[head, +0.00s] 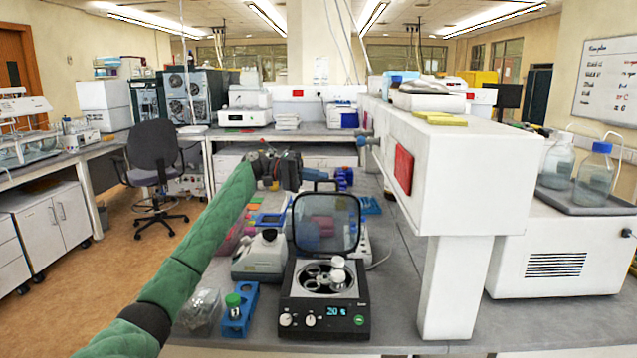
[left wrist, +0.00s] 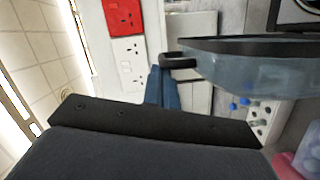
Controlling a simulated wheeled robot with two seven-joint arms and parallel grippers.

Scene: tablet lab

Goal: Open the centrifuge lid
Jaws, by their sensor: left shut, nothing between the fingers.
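The centrifuge (head: 325,315) is a black-and-white box on the bench at the front, with a lit display and knobs. Its tinted, dark-framed lid (head: 326,222) stands upright at the back of the body, so the round rotor chamber (head: 326,280) is uncovered. A small dark handle (head: 325,184) sits on the lid's top edge. My left gripper (head: 312,172) is shut and empty, just above and behind the raised lid. In the left wrist view the lid (left wrist: 245,70) and handle (left wrist: 180,61) lie close beside the fingers (left wrist: 162,88); I cannot tell if they touch. My right gripper is out of view.
A white device (head: 260,256) stands left of the centrifuge. A blue rack (head: 239,312) with a green-capped tube is at the front left. A white overhanging shelf unit (head: 465,170) and its post (head: 455,285) bound the right side. Some bench right of the centrifuge is clear.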

